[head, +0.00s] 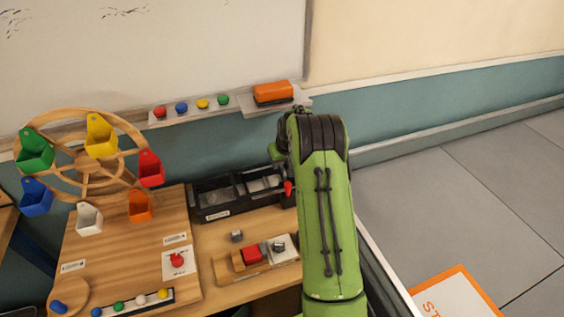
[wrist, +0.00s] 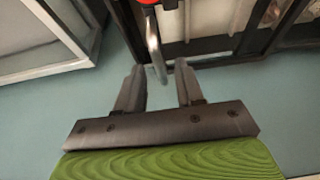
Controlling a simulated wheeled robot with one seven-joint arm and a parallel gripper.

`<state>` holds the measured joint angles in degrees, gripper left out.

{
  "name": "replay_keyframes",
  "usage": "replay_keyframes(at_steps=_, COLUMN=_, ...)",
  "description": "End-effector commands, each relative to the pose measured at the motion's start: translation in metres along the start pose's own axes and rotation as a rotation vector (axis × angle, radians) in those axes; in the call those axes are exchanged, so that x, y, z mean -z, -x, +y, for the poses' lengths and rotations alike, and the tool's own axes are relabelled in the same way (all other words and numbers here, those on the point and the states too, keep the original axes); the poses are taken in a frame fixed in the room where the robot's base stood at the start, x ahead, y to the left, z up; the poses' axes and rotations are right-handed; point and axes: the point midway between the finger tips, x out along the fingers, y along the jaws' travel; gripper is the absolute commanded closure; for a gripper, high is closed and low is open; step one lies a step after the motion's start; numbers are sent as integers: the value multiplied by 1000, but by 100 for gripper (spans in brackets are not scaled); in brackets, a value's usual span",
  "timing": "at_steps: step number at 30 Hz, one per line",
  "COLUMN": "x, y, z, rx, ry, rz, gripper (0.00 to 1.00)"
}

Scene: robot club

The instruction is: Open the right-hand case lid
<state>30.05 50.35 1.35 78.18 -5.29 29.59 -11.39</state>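The black case (head: 220,213) stands on the wooden bench beside my arm in the head view, with clear-looking panels in dark frames. Its right end is hidden behind my arm. A small red piece (head: 288,187) shows at that end. In the wrist view, a dark frame (wrist: 205,48) runs along the top, and a curved silver bar (wrist: 154,45) hangs down below a red part (wrist: 150,3). My gripper (wrist: 158,75) is open, its two fingers apart on either side of the bar's lower end. Contact cannot be told. The head view hides my fingers.
A wooden wheel (head: 92,168) with coloured buckets stands at left. A small wooden tray (head: 255,262) with a red block lies in front of the case. A whiteboard ledge (head: 200,110) with coloured magnets and an orange eraser (head: 273,92) runs behind. Open floor lies right.

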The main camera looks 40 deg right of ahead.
Motion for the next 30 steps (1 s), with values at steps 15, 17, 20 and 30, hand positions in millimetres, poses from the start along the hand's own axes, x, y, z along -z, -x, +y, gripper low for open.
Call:
replay_keyframes(at_steps=15, x=0, y=1, z=0, rx=0, ry=-1, rz=0, gripper=100)
replay_keyframes(at_steps=17, x=0, y=1, z=0, rx=0, ry=-1, rz=0, gripper=100)
replay_keyframes(at_steps=20, x=0, y=1, z=0, rx=0, ry=-1, rz=0, gripper=100)
replay_keyframes(at_steps=30, x=0, y=1, z=0, rx=0, ry=-1, rz=0, gripper=100)
